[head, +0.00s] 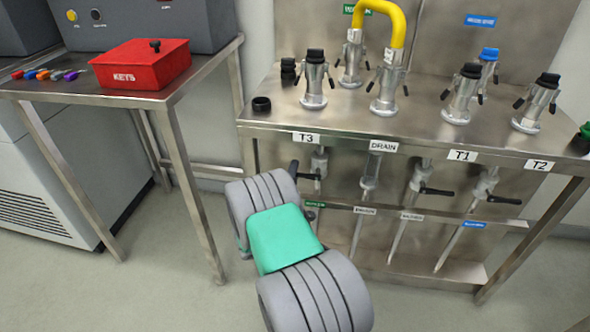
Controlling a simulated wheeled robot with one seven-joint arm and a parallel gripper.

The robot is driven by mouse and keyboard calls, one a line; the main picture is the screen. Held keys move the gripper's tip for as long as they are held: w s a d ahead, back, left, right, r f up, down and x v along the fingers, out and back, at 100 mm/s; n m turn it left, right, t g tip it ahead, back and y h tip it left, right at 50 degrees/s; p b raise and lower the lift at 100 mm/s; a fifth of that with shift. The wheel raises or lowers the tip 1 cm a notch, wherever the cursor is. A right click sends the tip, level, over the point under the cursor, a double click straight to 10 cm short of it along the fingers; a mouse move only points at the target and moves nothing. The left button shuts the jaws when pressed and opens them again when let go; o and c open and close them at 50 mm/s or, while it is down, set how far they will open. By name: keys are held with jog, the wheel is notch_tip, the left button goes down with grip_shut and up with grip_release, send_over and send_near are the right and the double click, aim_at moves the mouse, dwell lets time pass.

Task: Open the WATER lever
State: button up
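A row of valves with black levers hangs below the steel bench. A small green label (315,204) sits under the leftmost valve (320,160); its text is too small to read surely, but green matches the partly hidden green label (352,9) on the back panel. The black lever (303,175) at this leftmost valve sticks out left of its pipe, just above my arm. My arm, grey with a teal part, reaches up from the bottom centre and covers the area below that lever. My gripper cannot be made out; the arm hides it or it is out of frame.
The steel bench (430,131) carries several couplings and a yellow hose (399,22). Other levers (437,191) and (491,198) point right. A side table (130,98) at left holds a red KEYS box (143,64). Floor (185,290) is clear at lower left.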

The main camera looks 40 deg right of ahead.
jog(key=shift+x, duration=1.15)
grip_shut()
dwell(0.5)
